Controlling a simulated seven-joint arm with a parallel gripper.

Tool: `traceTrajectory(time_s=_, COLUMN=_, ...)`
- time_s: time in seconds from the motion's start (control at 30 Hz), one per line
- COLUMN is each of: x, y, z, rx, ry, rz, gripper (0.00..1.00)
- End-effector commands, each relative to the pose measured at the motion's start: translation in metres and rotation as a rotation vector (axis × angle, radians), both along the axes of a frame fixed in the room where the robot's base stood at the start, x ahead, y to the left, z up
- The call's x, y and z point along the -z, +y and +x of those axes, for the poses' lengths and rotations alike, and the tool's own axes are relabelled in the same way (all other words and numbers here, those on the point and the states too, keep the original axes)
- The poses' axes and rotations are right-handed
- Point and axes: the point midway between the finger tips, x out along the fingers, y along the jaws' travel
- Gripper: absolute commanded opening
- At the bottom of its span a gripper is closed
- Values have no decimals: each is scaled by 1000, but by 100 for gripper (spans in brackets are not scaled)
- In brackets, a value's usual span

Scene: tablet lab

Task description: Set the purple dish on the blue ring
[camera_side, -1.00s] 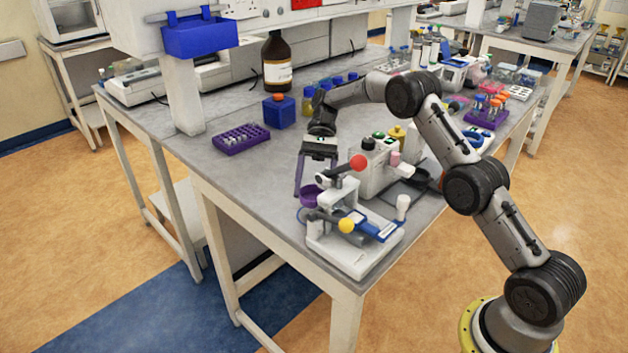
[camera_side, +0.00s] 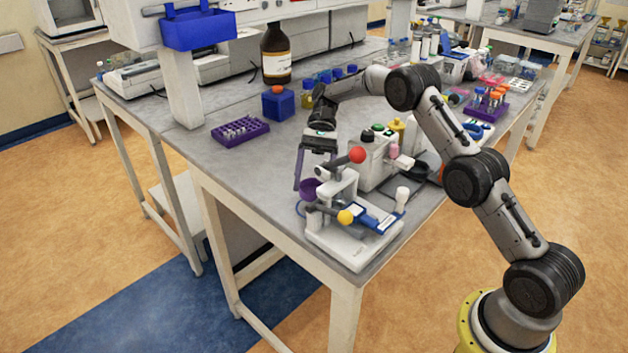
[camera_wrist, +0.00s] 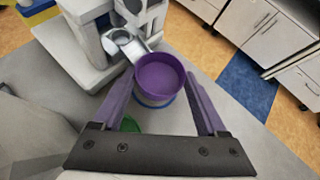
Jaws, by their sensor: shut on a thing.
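The purple dish (camera_side: 309,189) is at the left side of the white press with the red and yellow knobs. In the wrist view the dish (camera_wrist: 160,76) looks round and open-topped, between my two purple fingers. My gripper (camera_side: 309,186) points down over the bench and is shut on the dish; it also shows in the wrist view (camera_wrist: 160,82). A blue curved edge, seemingly the blue ring (camera_wrist: 157,105), shows just under the near side of the dish. The dish hides the rest of it. I cannot tell whether dish and ring touch.
The white press (camera_side: 352,240) stands close beside the dish at the bench's front corner. A grey-white machine (camera_side: 372,165) is behind it. A purple tube rack (camera_side: 240,131) and a blue box (camera_side: 278,104) stand further back. The bench left of my gripper is clear.

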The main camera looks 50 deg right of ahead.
Motion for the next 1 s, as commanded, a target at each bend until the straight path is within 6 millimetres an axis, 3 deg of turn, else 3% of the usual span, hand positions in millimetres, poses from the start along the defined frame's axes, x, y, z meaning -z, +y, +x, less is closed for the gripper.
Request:
traceTrajectory(time_s=0.03, x=29, y=7, z=-7, rx=-9, ry=46, rz=-3, gripper=16)
traceTrajectory(time_s=0.47, x=34, y=9, z=-9, rx=-8, ry=46, rz=-3, gripper=16)
traceTrajectory(time_s=0.5, x=35, y=9, z=-9, rx=-9, ry=47, rz=-2, gripper=8)
traceTrajectory(time_s=1.0, x=42, y=8, z=-9, rx=-1, ry=42, rz=-4, gripper=7)
